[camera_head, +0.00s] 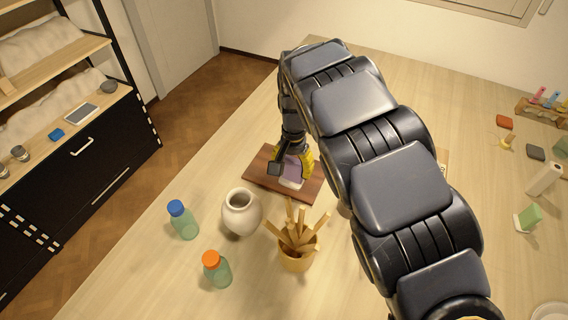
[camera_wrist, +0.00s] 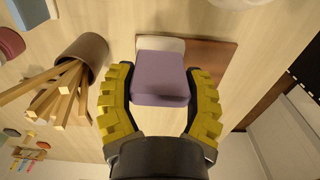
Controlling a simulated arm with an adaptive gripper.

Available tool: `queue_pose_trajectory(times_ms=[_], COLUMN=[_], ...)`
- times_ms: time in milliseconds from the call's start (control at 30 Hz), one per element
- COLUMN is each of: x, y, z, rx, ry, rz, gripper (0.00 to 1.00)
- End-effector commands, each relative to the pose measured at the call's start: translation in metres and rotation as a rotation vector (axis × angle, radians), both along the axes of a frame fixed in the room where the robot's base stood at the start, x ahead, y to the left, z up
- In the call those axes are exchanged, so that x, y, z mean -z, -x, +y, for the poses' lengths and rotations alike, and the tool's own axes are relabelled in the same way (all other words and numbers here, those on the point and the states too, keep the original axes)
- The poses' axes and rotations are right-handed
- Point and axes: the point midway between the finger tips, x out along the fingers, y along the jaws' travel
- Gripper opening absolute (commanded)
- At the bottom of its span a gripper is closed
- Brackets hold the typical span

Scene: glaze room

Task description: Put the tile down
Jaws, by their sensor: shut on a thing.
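The tile (camera_wrist: 161,78) is a purple block with a whitish end, held between the yellow pads of my gripper (camera_wrist: 160,105) in the wrist view. In the head view the tile (camera_head: 293,172) shows partly below my gripper (camera_head: 292,165), over a dark reddish-brown wooden board (camera_head: 262,180). The board also shows behind the tile in the wrist view (camera_wrist: 212,62). My gripper is shut on the tile. I cannot tell whether the tile touches the board. My arm hides part of the table to the right.
Close in front of the board stand a cream vase (camera_head: 241,213) and a pot of wooden sticks (camera_head: 298,255). A blue-capped bottle (camera_head: 183,220) and an orange-capped bottle (camera_head: 216,270) stand to the left. The table (camera_head: 225,150) is clear left of the board.

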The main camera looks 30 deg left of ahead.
Motion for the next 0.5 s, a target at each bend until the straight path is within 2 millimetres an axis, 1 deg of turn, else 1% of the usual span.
queue_pose_trajectory(times_ms=[33,100,467,500], x=[0.004,0.009,0.028,0.032], y=[-0.007,-0.016,-0.051,-0.054], z=[0.005,0.012,0.039,0.041], rx=[-0.002,-0.001,-0.002,-0.001], ry=[-0.001,-0.004,-0.003,-0.002], rz=[-0.001,-0.002,-0.002,-0.001], gripper=[0.22,0.22,0.22,0.22])
